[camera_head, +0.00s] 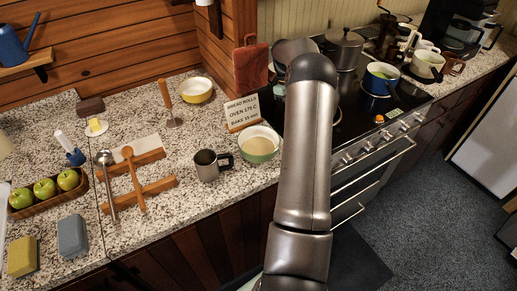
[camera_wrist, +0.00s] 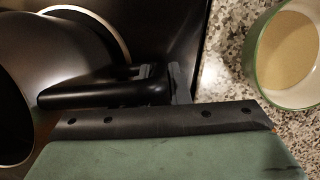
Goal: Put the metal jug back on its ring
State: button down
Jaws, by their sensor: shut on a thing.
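In the wrist view, my gripper (camera_wrist: 172,85) is shut on the black handle of a dark metal vessel, which looks like the metal jug (camera_wrist: 14,125). Only part of the jug shows, at the left edge, with its dark open mouth. A pale curved ring (camera_wrist: 112,27) shows on the dark hob at the upper left; the jug partly covers it. I cannot tell whether the jug touches the hob.
A green-rimmed bowl (camera_head: 261,143) stands close by on the counter, also in the wrist view (camera_wrist: 288,55). A grey mug (camera_head: 208,166) stands left of it. A lidded pot (camera_head: 343,45) and a blue pot (camera_head: 381,78) stand on the stove. A sign (camera_head: 241,112) stands behind the bowl.

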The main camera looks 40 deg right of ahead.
jog(key=shift+f, duration=0.15)
jog(key=c, duration=1.3)
grip_release()
jog(key=shift+f, duration=0.1)
jog(key=p+v, duration=0.2)
jog(key=v, duration=1.5)
jog(key=shift+r, duration=0.25)
